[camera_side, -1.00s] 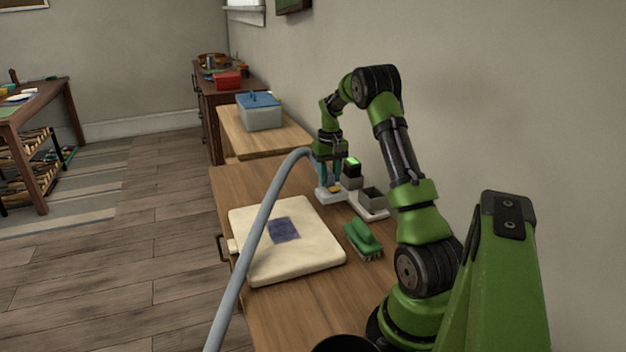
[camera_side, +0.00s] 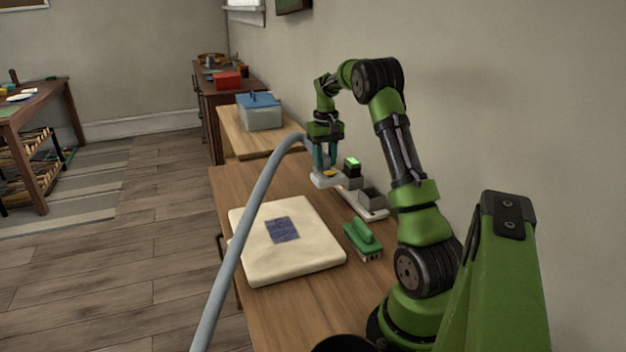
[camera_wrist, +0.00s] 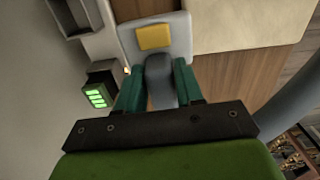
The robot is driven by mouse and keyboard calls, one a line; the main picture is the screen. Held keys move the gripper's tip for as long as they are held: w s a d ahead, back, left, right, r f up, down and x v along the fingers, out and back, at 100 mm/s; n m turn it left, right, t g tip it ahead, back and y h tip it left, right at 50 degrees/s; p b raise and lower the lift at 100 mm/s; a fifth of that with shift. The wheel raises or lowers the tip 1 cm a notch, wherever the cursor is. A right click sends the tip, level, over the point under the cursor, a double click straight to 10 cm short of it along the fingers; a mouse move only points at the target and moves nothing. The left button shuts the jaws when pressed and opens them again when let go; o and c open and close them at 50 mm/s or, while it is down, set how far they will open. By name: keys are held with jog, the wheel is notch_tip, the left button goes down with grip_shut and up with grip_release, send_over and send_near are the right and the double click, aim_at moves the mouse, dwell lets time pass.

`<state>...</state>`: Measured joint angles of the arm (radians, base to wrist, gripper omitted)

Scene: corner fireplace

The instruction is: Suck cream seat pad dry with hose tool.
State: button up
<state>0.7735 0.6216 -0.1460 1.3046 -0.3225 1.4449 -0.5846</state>
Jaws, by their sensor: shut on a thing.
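The cream seat pad (camera_side: 265,255) lies flat on the wooden bench, with a dark blue patch (camera_side: 283,230) on its top. My gripper (camera_side: 325,165) is up at the bench's far right part, beyond the pad and clear of it. It is shut on the hose tool, which has a pale head (camera_side: 326,179) with a yellow patch. A grey hose (camera_side: 255,205) arcs from the tool across the pad's left side in the side view. In the wrist view the tool's head (camera_wrist: 178,38) sits just beyond the fingers (camera_wrist: 158,90), and a corner of the pad (camera_wrist: 250,20) shows behind it.
A black unit with a green lit display (camera_side: 352,164) and a white-based grey holder (camera_side: 370,203) stand near the wall. A green brush (camera_side: 363,240) lies right of the pad. A lidded blue-grey box (camera_side: 260,112) stands on a farther table.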

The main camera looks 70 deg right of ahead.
jog(key=w+a+r+n, duration=0.1)
jog(key=w+a+n, duration=0.7)
jog(key=a, duration=0.7)
jog(key=shift+w+r+n, duration=0.2)
jog(key=shift+w+n, duration=0.1)
jog(key=shift+w, duration=0.9)
jog(key=shift+f, duration=0.2)
jog(key=shift+f, duration=3.9)
jog(key=shift+c, duration=0.3)
jog(key=shift+s+a, duration=1.35)
jog(key=shift+s+a, duration=0.15)
